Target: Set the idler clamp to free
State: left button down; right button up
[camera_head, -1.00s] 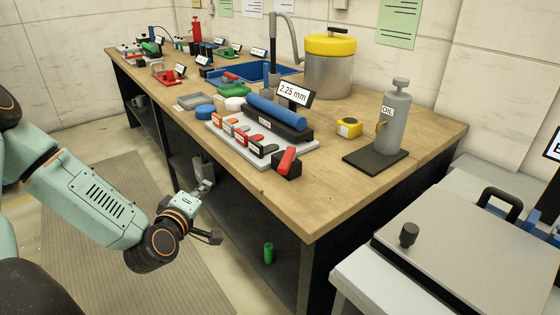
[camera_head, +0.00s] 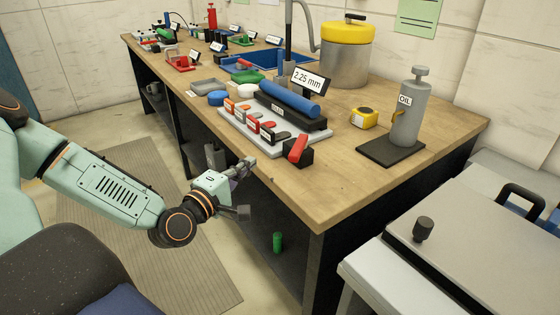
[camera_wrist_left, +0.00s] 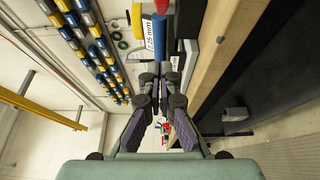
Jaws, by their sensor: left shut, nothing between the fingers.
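A grey-white plate (camera_head: 289,147) on the wooden bench carries a black block with a blue roller (camera_head: 289,99), a "2.25 mm" sign (camera_head: 309,79) and a row of small coloured levers (camera_head: 250,115). At its near right corner stands a black block with a red lever (camera_head: 298,148), tilted up. I cannot tell for sure which part is the idler clamp. My left gripper (camera_head: 246,164) is shut and empty, just off the bench's front edge, left of the red lever and apart from it. In the left wrist view its fingers (camera_wrist_left: 160,98) meet. My right gripper is out of view.
The bench top (camera_head: 345,172) is clear in front of the red lever. A grey oil bottle (camera_head: 408,115), a yellow tape measure (camera_head: 364,118) and a yellow-lidded pot (camera_head: 346,60) stand to the right. A green cylinder (camera_head: 278,242) stands under the bench.

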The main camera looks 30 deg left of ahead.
aim_at(299, 147)
pick_arm(q)
jog(key=w+b, duration=0.1)
jog(key=w, duration=0.1)
jog(key=w+d+b, duration=0.1)
jog(key=w, duration=0.2)
jog(key=w+b, duration=0.2)
jog(key=shift+w+d+f, duration=0.2)
jog(key=shift+w+d, duration=0.15)
jog(key=shift+w, duration=0.05)
jog(key=shift+w+d+r+b, duration=0.15)
jog(key=shift+d+b, duration=0.2)
jog(key=shift+d, duration=0.6)
jog(key=shift+w+d, duration=0.1)
jog(key=shift+d, duration=0.05)
jog(key=shift+d+y+b, duration=0.1)
jog(key=shift+y+b, duration=0.2)
jog(key=shift+b, duration=0.2)
jog(key=shift+d+n, duration=0.25)
jog(key=shift+n, duration=0.05)
jog(key=shift+y, duration=0.3)
jog(key=shift+d+n+y+b, duration=0.1)
jog(key=shift+n+y+b, duration=0.2)
jog(key=shift+b, duration=0.25)
